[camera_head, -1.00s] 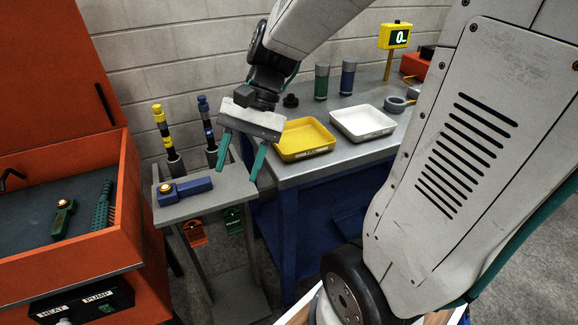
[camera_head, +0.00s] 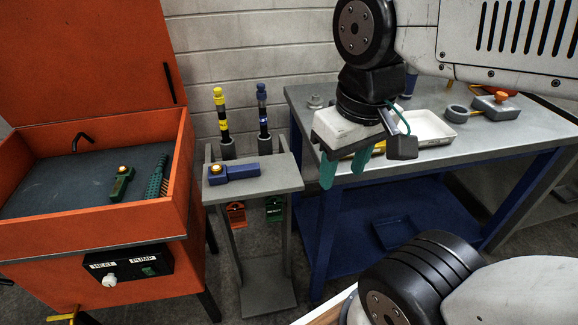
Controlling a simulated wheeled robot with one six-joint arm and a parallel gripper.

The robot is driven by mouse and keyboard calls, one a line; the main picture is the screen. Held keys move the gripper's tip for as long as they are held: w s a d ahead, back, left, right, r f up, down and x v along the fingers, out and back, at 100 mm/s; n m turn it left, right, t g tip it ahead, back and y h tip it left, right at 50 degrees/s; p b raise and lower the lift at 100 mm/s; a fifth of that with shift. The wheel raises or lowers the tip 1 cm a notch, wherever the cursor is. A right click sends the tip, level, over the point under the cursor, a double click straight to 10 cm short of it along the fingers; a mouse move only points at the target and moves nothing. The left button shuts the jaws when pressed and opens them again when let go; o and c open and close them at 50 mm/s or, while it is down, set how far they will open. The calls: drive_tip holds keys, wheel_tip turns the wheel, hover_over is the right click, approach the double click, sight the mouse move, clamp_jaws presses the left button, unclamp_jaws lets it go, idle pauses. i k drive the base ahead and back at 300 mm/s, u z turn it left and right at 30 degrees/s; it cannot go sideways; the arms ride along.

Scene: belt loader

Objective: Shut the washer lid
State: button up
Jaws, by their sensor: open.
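The orange washer (camera_head: 100,244) stands at the left. Its lid (camera_head: 85,60) is raised and leans back upright, with a dark handle slot near its right edge. Inside the basin (camera_head: 75,185) lie a green tool (camera_head: 122,184), a green brush (camera_head: 157,177) and a bent black spout. My gripper (camera_head: 350,166) hangs in front of the workbench, to the right of the washer and well apart from it. Its two green fingers are apart and nothing shows between them.
A grey stand (camera_head: 270,185) holds a blue tool (camera_head: 233,173), with yellow-banded and blue-banded wands (camera_head: 263,112) behind. The workbench (camera_head: 470,140) carries a white tray (camera_head: 428,127) and a grey tape-measure-like item (camera_head: 496,106). A black HEAT/PUMP panel (camera_head: 128,266) fronts the washer.

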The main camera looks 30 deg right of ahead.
sight(60, 60)
drive_tip(key=u, duration=0.2)
drive_tip(key=k, duration=0.45)
drive_tip(key=u, duration=1.25)
drive_tip(key=i, duration=1.5)
drive_tip(key=z, duration=0.8)
